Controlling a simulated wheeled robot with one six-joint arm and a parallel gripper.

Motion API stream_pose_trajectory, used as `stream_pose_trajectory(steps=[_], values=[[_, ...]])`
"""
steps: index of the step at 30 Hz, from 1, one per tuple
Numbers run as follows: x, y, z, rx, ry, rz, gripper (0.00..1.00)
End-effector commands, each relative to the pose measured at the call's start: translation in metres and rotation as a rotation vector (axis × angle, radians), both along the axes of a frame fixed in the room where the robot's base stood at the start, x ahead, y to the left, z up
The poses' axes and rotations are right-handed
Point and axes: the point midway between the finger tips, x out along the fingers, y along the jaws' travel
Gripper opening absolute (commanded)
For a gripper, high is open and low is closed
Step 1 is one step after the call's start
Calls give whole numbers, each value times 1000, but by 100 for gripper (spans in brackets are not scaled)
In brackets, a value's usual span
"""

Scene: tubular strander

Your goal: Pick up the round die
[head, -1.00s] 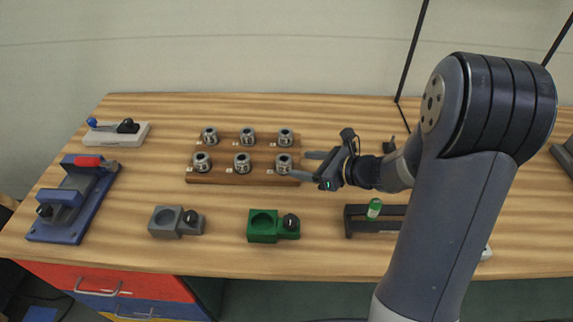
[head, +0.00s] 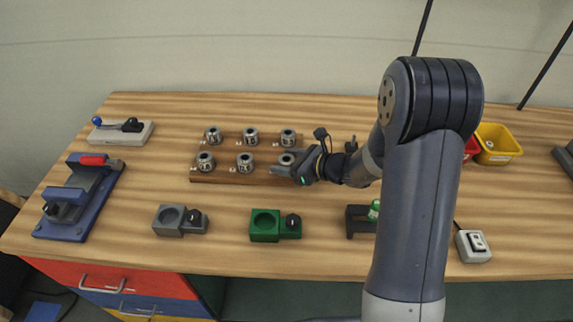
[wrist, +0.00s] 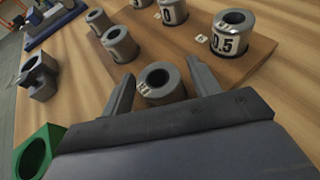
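Several round metal dies with dark bores stand in two rows on a brown wooden rack (head: 232,178); some show number labels. The front-right die (head: 287,158) is partly hidden by my gripper (head: 283,169) in the head view. In the wrist view this die (wrist: 160,80) stands upright between the two fingers of my gripper (wrist: 160,70). The gripper is open, with one finger on each side and a visible gap to the die. The die's lower part is hidden behind the gripper body. Another die (wrist: 232,34), labelled 0.5, stands to the right.
A green holder (head: 265,226) and a grey holder (head: 170,219) stand in front of the rack. A blue fixture (head: 78,200) and a white lever block (head: 120,133) are at left. A yellow bin (head: 497,146) and a switch box (head: 473,246) are at right.

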Motion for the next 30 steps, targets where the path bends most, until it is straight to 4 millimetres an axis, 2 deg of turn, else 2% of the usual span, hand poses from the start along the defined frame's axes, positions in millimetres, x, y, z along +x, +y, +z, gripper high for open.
stream_pose_trajectory(steps=[2,21,30], values=[[0,0,0,0,0,0,51],[0,0,0,0,0,0,0],[0,0,3,2,-3,1,0]])
